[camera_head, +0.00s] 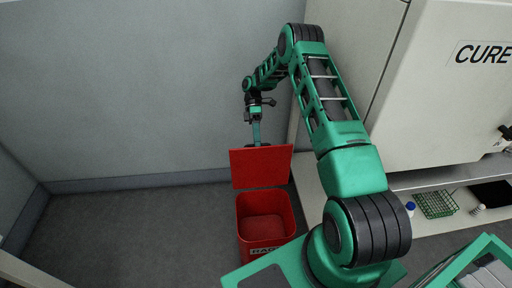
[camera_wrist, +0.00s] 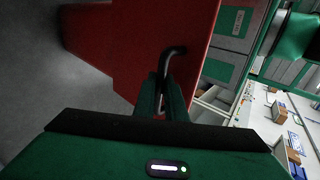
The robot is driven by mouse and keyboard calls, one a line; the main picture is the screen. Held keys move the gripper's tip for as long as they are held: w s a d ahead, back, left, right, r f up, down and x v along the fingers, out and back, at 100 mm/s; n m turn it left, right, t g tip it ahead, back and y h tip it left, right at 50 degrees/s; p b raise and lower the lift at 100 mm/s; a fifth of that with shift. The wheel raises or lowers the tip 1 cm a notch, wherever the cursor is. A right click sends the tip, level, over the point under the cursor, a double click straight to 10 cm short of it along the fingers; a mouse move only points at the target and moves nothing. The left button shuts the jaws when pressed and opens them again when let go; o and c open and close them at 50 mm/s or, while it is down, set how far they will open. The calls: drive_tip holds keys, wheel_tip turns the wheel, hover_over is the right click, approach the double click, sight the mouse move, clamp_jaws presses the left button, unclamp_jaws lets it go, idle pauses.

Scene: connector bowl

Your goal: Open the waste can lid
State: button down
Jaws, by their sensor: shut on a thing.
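The red waste can (camera_head: 266,245) stands on the floor at the lower middle of the head view. Its red lid (camera_head: 262,167) is raised at the back, close to upright, and the can's inside shows empty. My gripper (camera_head: 256,140) is behind the lid's top edge. In the wrist view my gripper (camera_wrist: 165,98) is shut on a dark bent handle (camera_wrist: 172,60), which stands against the red lid (camera_wrist: 140,40). In the head view the lid hides the handle and the fingertips.
A grey wall (camera_head: 150,90) is behind the can. A large beige cabinet marked CURE (camera_head: 450,90) stands at the right, above a shelf with a green wire rack (camera_head: 436,204) and a blue-capped bottle (camera_head: 410,208). The floor (camera_head: 130,240) left of the can is clear.

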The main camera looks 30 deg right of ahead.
drive_tip(key=shift+w+a+f, duration=0.1)
drive_tip(key=shift+w+f, duration=0.2)
drive_tip(key=shift+w, duration=0.2)
drive_tip(key=c, duration=1.8)
unclamp_jaws()
drive_tip(key=shift+r, duration=0.1)
drive_tip(key=v, duration=1.1)
drive_tip(key=shift+w, duration=0.1)
